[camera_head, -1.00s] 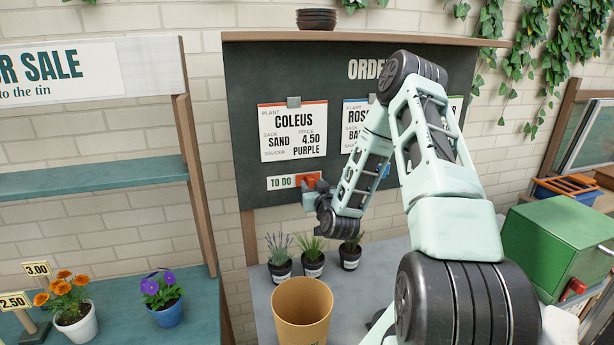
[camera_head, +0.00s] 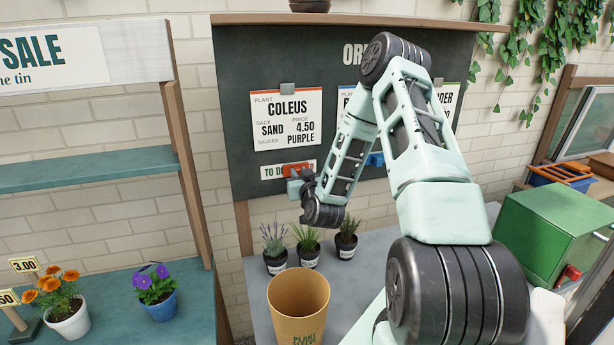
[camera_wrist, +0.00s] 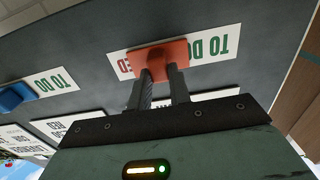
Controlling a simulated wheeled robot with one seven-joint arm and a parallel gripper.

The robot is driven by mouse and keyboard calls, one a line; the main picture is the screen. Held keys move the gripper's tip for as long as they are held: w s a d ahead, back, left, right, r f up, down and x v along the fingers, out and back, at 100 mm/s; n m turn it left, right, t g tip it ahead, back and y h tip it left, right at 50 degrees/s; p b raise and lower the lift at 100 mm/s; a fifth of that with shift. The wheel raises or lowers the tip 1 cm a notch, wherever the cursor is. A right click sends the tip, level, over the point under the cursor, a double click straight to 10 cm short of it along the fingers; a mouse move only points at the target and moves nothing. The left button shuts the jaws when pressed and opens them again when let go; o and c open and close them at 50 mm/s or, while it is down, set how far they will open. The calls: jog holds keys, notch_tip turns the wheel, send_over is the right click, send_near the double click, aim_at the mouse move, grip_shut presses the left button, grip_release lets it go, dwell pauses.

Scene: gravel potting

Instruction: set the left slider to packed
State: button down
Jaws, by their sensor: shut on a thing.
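The left slider is an orange-red block (camera_head: 295,168) on a white label strip (camera_head: 267,172) under the Coleus card (camera_head: 287,118). In the wrist view, the strip appears upside down, and the orange-red slider (camera_wrist: 160,54) sits between its "TO DO" end and the letters "ED" at the other end. It covers the middle of the strip and part of the second word. My gripper (camera_wrist: 162,74) is shut on the slider, with both dark fingers against it. In the head view, my gripper (camera_head: 299,184) partly hides the strip and the slider's lower edge.
A blue slider (camera_head: 375,159) is to the right, partly behind my arm; it also shows in the wrist view (camera_wrist: 14,97). A green box (camera_head: 560,228) is at right.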

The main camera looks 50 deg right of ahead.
jog(key=w+a, duration=0.1)
jog(key=a, duration=0.1)
jog(key=w+a+b, duration=0.1)
jog(key=w+a, duration=0.1)
jog(key=a, duration=0.1)
jog(key=shift+w+a+b, duration=0.2)
jog(key=shift+a+b, duration=0.1)
jog(key=shift+b, duration=0.05)
jog(key=c, duration=1.3)
grip_release()
jog(key=shift+a, duration=0.15)
